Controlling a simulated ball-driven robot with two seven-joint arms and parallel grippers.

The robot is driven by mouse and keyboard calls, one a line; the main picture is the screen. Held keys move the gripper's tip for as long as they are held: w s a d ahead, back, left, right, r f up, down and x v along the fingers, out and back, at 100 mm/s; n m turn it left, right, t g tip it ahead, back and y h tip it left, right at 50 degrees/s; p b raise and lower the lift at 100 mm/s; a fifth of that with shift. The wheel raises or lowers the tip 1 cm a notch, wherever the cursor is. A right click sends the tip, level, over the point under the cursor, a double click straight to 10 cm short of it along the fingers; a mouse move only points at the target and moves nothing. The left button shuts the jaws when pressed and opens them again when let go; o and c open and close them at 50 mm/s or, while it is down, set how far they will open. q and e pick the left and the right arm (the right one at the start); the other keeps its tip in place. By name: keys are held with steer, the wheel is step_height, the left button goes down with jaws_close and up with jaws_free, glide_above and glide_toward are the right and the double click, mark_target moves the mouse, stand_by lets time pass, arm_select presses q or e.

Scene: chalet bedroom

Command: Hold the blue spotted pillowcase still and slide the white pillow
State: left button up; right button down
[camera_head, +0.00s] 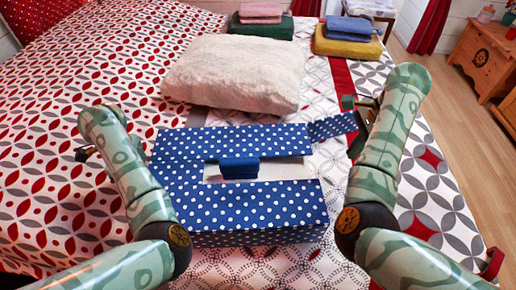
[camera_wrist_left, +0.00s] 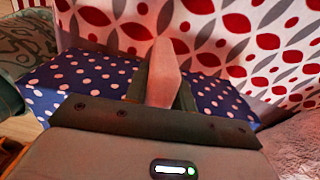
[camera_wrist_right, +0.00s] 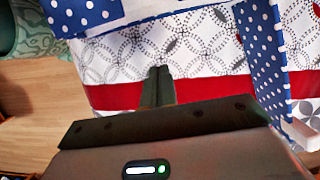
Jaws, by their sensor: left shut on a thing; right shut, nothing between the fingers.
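The blue spotted pillowcase (camera_head: 255,206) lies on the bed in the middle of the head view, its opening showing a white inside and a plain blue piece (camera_head: 239,168). A spotted flap (camera_head: 332,127) sticks out at its right. The white pillow (camera_head: 235,74) lies flat beyond the pillowcase, apart from it. My left gripper (camera_wrist_left: 163,88) is at the pillowcase's left side, shut on a pale pinkish-looking piece, apparently pillowcase edge; my arm partly hides this in the head view. My right gripper (camera_wrist_right: 158,85) is shut and empty beside the flap, over the bedcover.
Folded green and pink cloths (camera_head: 262,25) and yellow and blue cloths (camera_head: 347,38) lie at the far end of the bed. A wooden cabinet (camera_head: 485,58) stands at the right on the floor. Patterned bedcover (camera_head: 50,150) lies clear at left.

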mark_target(307, 175)
steer(key=x, duration=0.9)
steer(key=shift+a+f, duration=0.1)
steer(key=shift+f, duration=0.3)
steer(key=a, duration=0.3)
steer(key=shift+s+a, duration=0.2)
steer(key=shift+a, duration=0.35)
steer(key=a, duration=0.4)
steer(key=shift+s, duration=0.3)
steer(key=shift+d, duration=0.15)
